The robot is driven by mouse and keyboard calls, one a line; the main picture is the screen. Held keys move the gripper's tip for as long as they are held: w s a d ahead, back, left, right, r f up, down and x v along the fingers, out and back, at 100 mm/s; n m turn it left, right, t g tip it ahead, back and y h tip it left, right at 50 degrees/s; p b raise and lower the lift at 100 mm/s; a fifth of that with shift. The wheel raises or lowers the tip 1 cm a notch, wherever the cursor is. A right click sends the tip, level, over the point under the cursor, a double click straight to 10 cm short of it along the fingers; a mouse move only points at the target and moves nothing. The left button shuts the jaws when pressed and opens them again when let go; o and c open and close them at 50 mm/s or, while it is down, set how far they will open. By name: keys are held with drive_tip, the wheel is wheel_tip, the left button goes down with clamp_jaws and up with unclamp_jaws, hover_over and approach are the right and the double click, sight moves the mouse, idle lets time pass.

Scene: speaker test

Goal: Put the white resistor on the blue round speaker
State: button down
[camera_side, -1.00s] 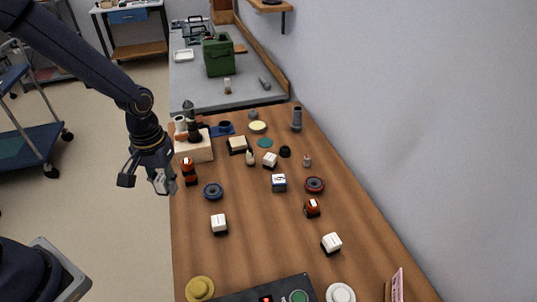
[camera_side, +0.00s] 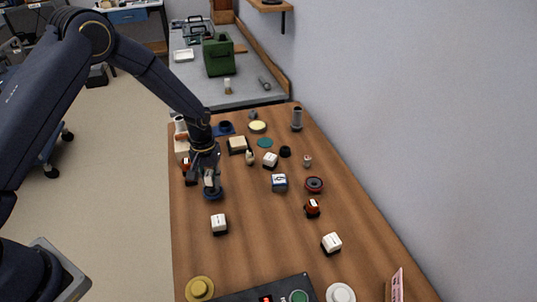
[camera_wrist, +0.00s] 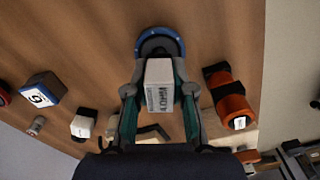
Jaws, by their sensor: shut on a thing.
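My gripper (camera_wrist: 160,92) is shut on a white block with printed lettering, the white resistor (camera_wrist: 159,82), held between its two fingers. The blue round speaker (camera_wrist: 160,42), a ring with a dark centre, lies on the table just beyond the resistor in the wrist view, and the resistor covers part of its near side. In the side view my gripper (camera_side: 211,183) points down over the speaker (camera_side: 213,195) and hides part of it. I cannot tell whether the resistor touches the speaker.
An orange and black part (camera_wrist: 231,100) lies close right of my gripper in the wrist view. A white-topped block (camera_side: 219,222) stands in front of the speaker in the side view. A red round speaker (camera_side: 315,185) and a blue-and-white block (camera_side: 279,182) are to the right.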

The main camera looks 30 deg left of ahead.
drive_tip(key=shift+f, duration=0.5)
drive_tip(key=c, duration=1)
unclamp_jaws()
drive_tip(key=shift+f, duration=0.1)
